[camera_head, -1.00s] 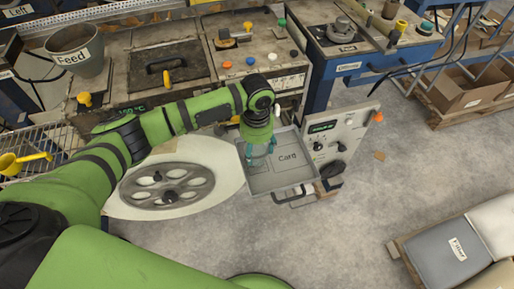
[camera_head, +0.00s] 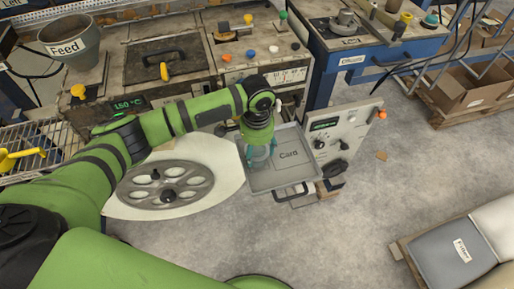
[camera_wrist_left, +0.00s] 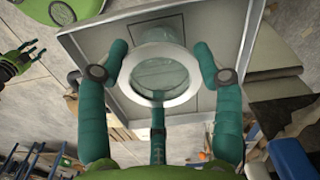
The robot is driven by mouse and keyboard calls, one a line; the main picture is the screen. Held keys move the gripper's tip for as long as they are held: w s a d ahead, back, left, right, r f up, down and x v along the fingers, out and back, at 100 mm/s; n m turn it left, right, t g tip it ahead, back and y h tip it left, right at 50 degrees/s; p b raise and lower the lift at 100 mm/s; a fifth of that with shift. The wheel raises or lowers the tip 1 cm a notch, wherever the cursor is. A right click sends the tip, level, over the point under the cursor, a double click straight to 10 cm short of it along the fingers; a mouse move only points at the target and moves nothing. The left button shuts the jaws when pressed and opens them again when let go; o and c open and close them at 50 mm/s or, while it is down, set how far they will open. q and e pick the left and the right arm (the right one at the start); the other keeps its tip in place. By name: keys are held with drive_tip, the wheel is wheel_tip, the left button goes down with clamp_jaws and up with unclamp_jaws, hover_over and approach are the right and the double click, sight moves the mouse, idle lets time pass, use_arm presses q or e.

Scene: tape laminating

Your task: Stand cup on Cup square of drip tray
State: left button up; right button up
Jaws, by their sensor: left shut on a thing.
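The drip tray (camera_head: 283,181) is a shallow grey tray with a square marked Card on its right part. My left gripper (camera_head: 260,164) points down over the tray's left part, with its teal fingers inside the tray's outline. In the left wrist view, the left gripper (camera_wrist_left: 159,82) has its fingers closed around the cup (camera_wrist_left: 182,91), seen as a pale round rim with a see-through inside. A square outline on the tray shows behind the cup. Whether the cup touches the tray floor is unclear. My right gripper (camera_wrist_left: 25,60) shows at the left edge of the wrist view, its dark fingers spread.
A control panel (camera_head: 342,137) with knobs adjoins the tray's right side. A grey reel (camera_head: 168,188) lies left of it. The Feed bucket (camera_head: 70,38) stands at the back left. A grey filled sack (camera_head: 450,250) lies front right; the floor between is clear.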

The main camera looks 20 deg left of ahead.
use_arm(q)
drive_tip(key=shift+f, duration=0.4)
drive_tip(key=o, duration=1.4)
drive_tip(key=shift+c, duration=0.2)
drive_tip(key=shift+r, duration=0.1)
wheel_tip(320, 180, up, 12)
